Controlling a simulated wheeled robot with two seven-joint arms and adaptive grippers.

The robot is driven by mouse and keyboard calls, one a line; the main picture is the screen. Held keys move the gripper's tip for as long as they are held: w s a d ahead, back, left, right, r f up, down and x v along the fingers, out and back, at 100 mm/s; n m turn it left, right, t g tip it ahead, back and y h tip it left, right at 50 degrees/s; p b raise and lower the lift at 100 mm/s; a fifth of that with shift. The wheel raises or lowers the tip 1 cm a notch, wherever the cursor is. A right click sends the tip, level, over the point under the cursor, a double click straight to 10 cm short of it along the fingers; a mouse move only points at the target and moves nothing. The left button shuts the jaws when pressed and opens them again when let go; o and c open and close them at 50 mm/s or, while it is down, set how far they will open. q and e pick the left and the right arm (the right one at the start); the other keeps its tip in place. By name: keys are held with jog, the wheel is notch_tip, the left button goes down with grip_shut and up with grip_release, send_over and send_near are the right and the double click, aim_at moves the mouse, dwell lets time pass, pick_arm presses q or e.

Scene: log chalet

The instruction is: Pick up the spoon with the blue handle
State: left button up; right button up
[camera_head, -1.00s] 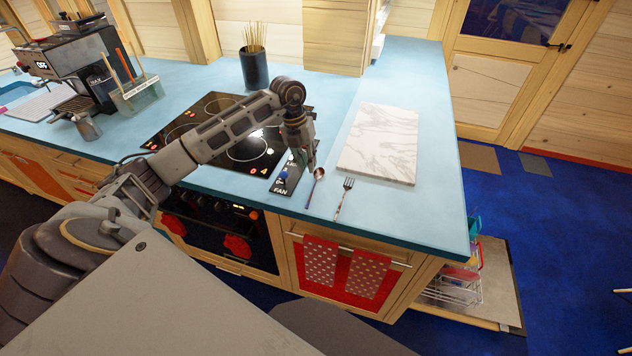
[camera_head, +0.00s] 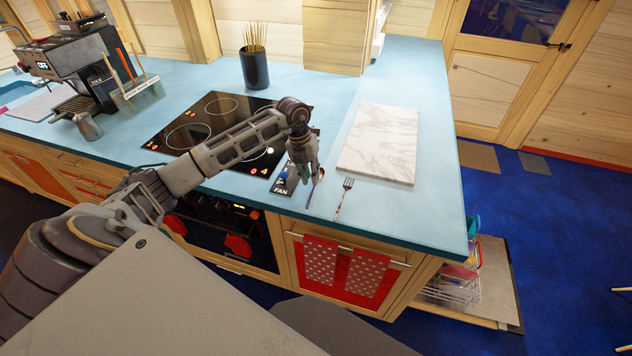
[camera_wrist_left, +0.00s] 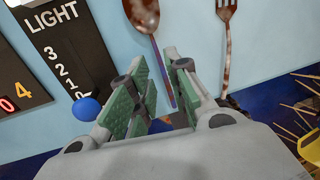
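The spoon (camera_head: 320,173) lies on the blue countertop near its front edge, partly hidden by my left gripper (camera_head: 308,183) in the head view. In the left wrist view the spoon's bowl (camera_wrist_left: 142,14) is at the top and its bluish-purple handle runs down between my fingers. My left gripper (camera_wrist_left: 167,85) is open, its green pads on either side of the handle with gaps. I cannot tell the exact height of the fingertips above the counter. My right gripper is not in view.
A fork (camera_head: 345,192) lies just right of the spoon. A black control panel (camera_head: 284,178) with a blue knob (camera_wrist_left: 86,109) is close on the left, by the cooktop (camera_head: 215,118). A white marble board (camera_head: 380,143) lies behind the fork. Bare countertop (camera_head: 437,190) is to the right.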

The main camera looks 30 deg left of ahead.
pick_arm(q)
jog(key=shift+w+d+f+p, duration=0.1)
jog(key=shift+d+f+p, duration=0.1)
jog(key=shift+f, duration=0.75)
jog(key=shift+d+f+p, duration=0.15)
jog(key=shift+f+p, duration=0.05)
jog(key=shift+f, duration=0.7)
grip_shut()
